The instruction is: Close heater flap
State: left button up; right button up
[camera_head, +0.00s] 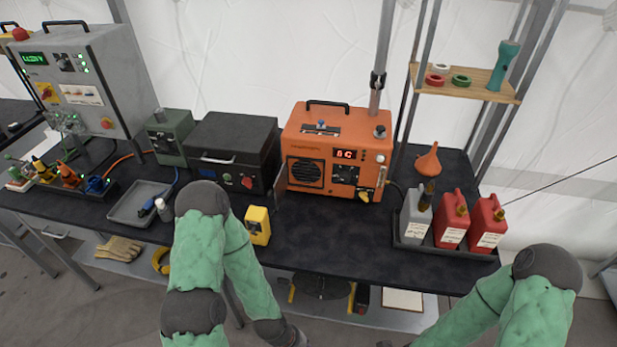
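The orange heater (337,150) stands on the dark table near its back edge, with a black handle on top, a round fan grille and a lit red display on its front. A thin grey panel (279,188) stands out at its lower left side and looks like an open flap, though it is small and partly dark. My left arm comes in at the lower left and bends down to the bottom edge. My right arm is at the lower right. Both grippers are outside the picture.
A yellow device (257,225) stands in front of a black case (232,152) left of the heater. Red and grey canisters in a tray (450,249) and an orange funnel (428,160) are at the right. The tabletop before the heater is clear.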

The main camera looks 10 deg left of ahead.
aim_at(280, 184)
jog(key=j+z, duration=0.4)
jog(key=j, duration=1.65)
jog(key=k, duration=0.15)
jog(key=k+j+z, duration=0.15)
jog(key=j, duration=0.25)
jog(key=k+j+z, duration=0.2)
jog(key=k+j, duration=0.15)
